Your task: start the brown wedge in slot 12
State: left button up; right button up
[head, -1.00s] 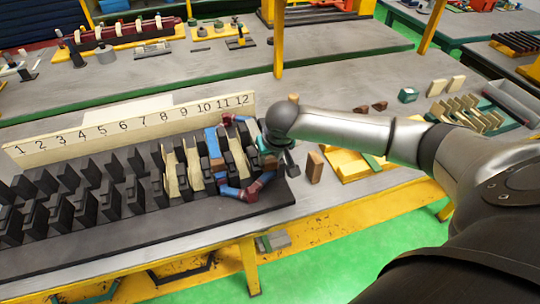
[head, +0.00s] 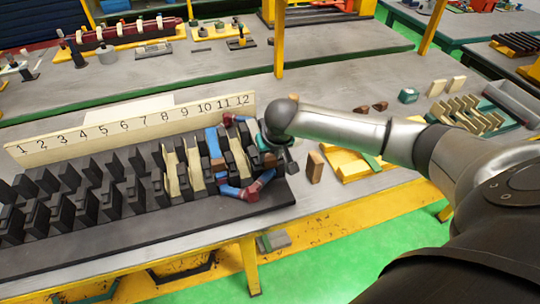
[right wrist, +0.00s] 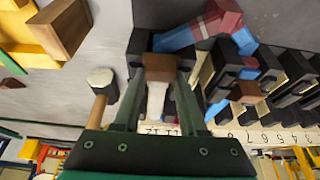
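The black slotted stator (head: 110,215) lies on the bench, with a cream number board (head: 130,128) behind it. Red and blue coils (head: 240,190) and cream liners sit in slots at its right end. My right gripper (right wrist: 162,70) is over the end by number 12, pointing down. In the right wrist view its dark green fingers close on a brown wedge (right wrist: 160,66). A pale strip shows beyond the wedge, near the 12 label (right wrist: 152,131). I cannot tell whether the wedge's lower end is inside the slot. My left gripper is not in view.
A brown block (head: 314,167) stands on the bench right of the stator, beside a yellow tray (head: 345,166). A mallet (right wrist: 101,85) lies near the gripper in the wrist view. A green rack with cream pieces (head: 478,112) is farther right.

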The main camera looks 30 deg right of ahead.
jog(key=o, duration=0.4)
jog(key=shift+r, duration=0.2)
jog(key=shift+o, duration=0.3)
jog(key=shift+r, duration=0.3)
jog(key=p+v, duration=0.2)
jog(key=v, duration=1.2)
jog(key=shift+s, duration=0.25)
